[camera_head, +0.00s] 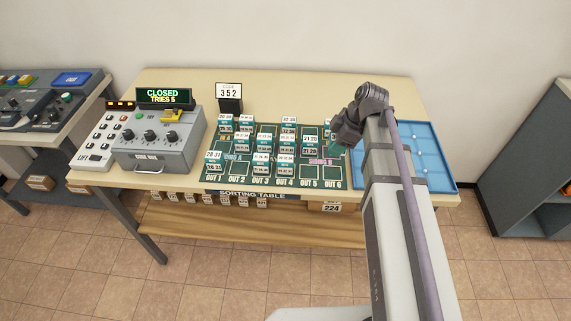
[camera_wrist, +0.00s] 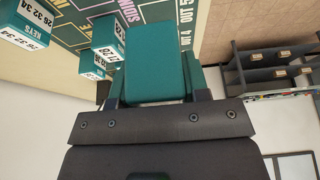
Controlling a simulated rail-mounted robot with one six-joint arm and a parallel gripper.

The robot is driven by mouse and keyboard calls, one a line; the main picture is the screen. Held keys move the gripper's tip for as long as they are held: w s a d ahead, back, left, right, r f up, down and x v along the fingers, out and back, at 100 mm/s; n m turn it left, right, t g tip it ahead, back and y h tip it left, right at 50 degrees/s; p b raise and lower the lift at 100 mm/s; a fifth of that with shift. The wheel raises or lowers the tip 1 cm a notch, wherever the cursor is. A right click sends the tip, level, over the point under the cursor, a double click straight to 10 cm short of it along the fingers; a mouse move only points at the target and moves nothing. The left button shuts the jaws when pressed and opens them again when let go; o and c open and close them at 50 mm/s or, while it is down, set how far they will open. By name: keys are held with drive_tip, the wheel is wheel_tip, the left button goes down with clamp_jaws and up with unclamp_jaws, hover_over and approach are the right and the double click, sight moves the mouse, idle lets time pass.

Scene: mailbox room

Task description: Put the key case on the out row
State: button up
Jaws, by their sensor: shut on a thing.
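My gripper (camera_wrist: 155,92) is shut on a teal key case (camera_wrist: 155,60), which fills the space between its fingers in the wrist view. The label of this case is not visible there. In the head view my gripper (camera_head: 338,145) is over the right end of the dark green sorting mat (camera_head: 311,171), and my arm hides part of the case. The out row (camera_head: 285,183), marked OUT 1 to OUT 6, runs along the mat's front edge. A key case (camera_head: 213,160) labelled 20 31 stands at OUT 1. OUT 5 and OUT 6 look bare.
Several other teal key cases with white labels (camera_head: 242,142) stand on the mat. A grey box with dials (camera_head: 160,140) and a CLOSED display (camera_head: 164,96) is at left. A 352 sign (camera_head: 229,97) stands behind. A blue tray (camera_head: 425,160) lies at right.

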sight(326, 173)
wheel_tip(326, 173, down, 10)
drive_tip(key=b, duration=1)
drive_tip(key=shift+w+f, duration=0.1)
drive_tip(key=shift+f, duration=0.15)
drive_tip(key=shift+r+p, duration=0.3)
drive_tip(key=shift+p, duration=0.05)
drive_tip(key=shift+f, duration=0.25)
drive_tip(key=o, duration=1)
drive_tip(key=shift+r, duration=0.1)
drive_tip(key=shift+c, duration=0.2)
